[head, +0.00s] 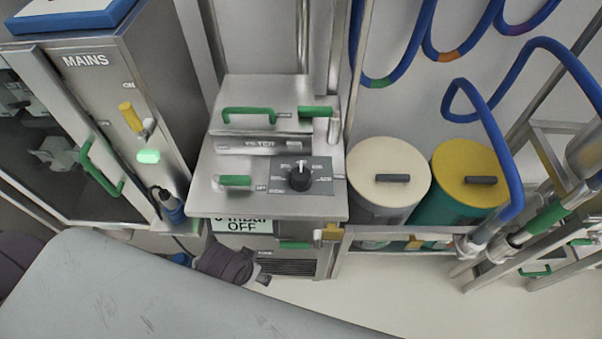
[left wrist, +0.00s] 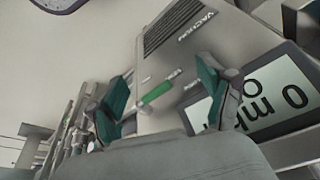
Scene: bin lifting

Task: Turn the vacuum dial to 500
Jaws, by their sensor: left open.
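The vacuum dial (head: 300,178) is a round black knob on a dark scale plate on top of the steel cabinet (head: 325,205). Its white mark points roughly to the back; the scale numbers are too small to read surely. The display (head: 240,226) on the cabinet front reads "0 mbar OFF", and part of it shows in the left wrist view (left wrist: 275,95). My left gripper (left wrist: 165,72) is open and empty, with green finger pads. It is low in front of the cabinet, below the dial and apart from it. In the head view it is partly hidden. My right gripper is not in view.
Green handles (head: 249,115) stand on the cabinet top. A small green handle (left wrist: 157,92) shows between my left fingers. The MAINS cabinet (head: 150,75) stands left. White (head: 388,165) and yellow-lidded (head: 468,170) bins stand right, near blue hoses (head: 490,120).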

